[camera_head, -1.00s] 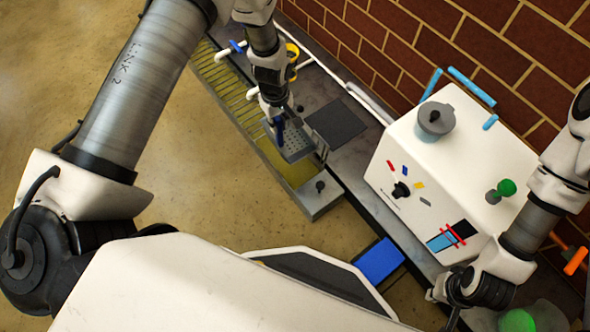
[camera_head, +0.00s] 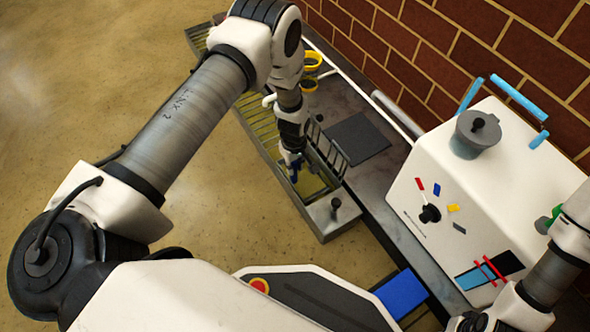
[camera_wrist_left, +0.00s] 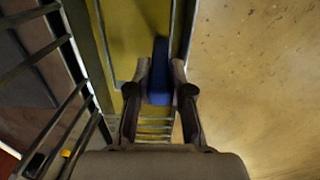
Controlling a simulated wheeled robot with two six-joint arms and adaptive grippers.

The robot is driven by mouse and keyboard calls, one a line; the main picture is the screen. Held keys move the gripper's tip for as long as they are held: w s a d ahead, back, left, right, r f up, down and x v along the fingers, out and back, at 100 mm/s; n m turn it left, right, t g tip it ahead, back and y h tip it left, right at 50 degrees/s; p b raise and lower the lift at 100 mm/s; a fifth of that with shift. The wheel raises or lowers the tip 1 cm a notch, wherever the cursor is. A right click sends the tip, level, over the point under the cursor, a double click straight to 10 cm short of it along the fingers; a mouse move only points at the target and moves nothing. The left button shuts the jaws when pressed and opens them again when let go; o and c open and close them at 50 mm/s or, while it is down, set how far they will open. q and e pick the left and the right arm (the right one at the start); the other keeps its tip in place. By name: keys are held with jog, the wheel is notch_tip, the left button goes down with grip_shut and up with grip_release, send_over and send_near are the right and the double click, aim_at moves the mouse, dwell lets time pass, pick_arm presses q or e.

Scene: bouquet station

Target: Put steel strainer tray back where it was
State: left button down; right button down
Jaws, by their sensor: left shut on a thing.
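My left gripper (camera_head: 292,158) reaches down over the near end of the long grey trough (camera_head: 322,219) with its yellow floor. It is shut on a narrow blue piece (camera_head: 295,172), which looks like the handle of the steel strainer tray. The blue piece also shows between the fingertips in the left wrist view (camera_wrist_left: 160,75), above the yellow floor. The tray's perforated plate cannot be made out now, so I cannot tell whether it touches the trough. My right arm enters at lower right; its gripper is out of view.
A barred rack (camera_head: 334,151) stands close along the trough's wall side; its bars also show in the left wrist view (camera_wrist_left: 58,125). A dark square mat (camera_head: 357,137) lies on the counter beyond. A white machine (camera_head: 450,195) stands to the right. A yellow ring (camera_head: 312,60) is behind.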

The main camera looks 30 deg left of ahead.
pick_arm(q)
jog(key=shift+f, duration=0.2)
jog(key=c, duration=1.1)
grip_release()
jog(key=shift+o, duration=0.2)
notch_tip(320, 180, up, 12)
jog(key=r+p, duration=0.1)
jog(key=p, duration=0.6)
jog(key=s+m, duration=1.1)
jog(key=s, duration=1.6)
jog(key=shift+d+f+m, duration=0.2)
jog(key=shift+d+m, duration=0.1)
jog(key=shift+d, duration=0.1)
